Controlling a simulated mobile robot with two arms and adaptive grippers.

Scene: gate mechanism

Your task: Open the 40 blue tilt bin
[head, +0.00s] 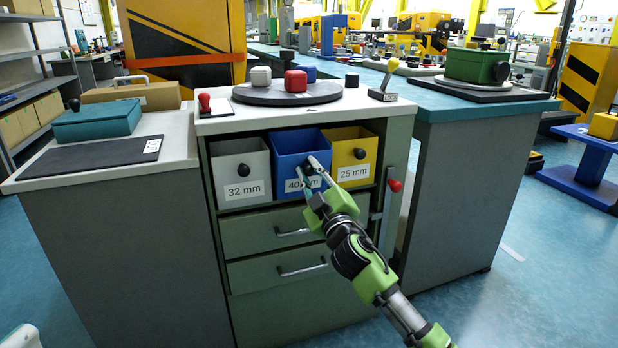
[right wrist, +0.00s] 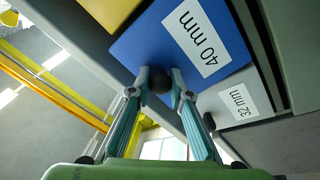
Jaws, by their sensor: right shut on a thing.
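The blue tilt bin (head: 298,145), labelled 40 mm, sits in the middle of the row of three bins in the cabinet. Its front and label also show in the right wrist view (right wrist: 190,40). Its open top shows; I cannot tell how far it is tilted. My right gripper (head: 314,172) is shut on the bin's round black knob (right wrist: 159,80), with one finger on each side of it. In the head view the fingers cover part of the knob and label.
The grey 32 mm bin (head: 238,160) and the yellow 25 mm bin (head: 350,142) flank it. Two drawers (head: 273,231) lie below. A red-knobbed lever (head: 394,185) is at the cabinet's right edge. A round turntable (head: 265,95) with blocks stands on top. The floor in front is clear.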

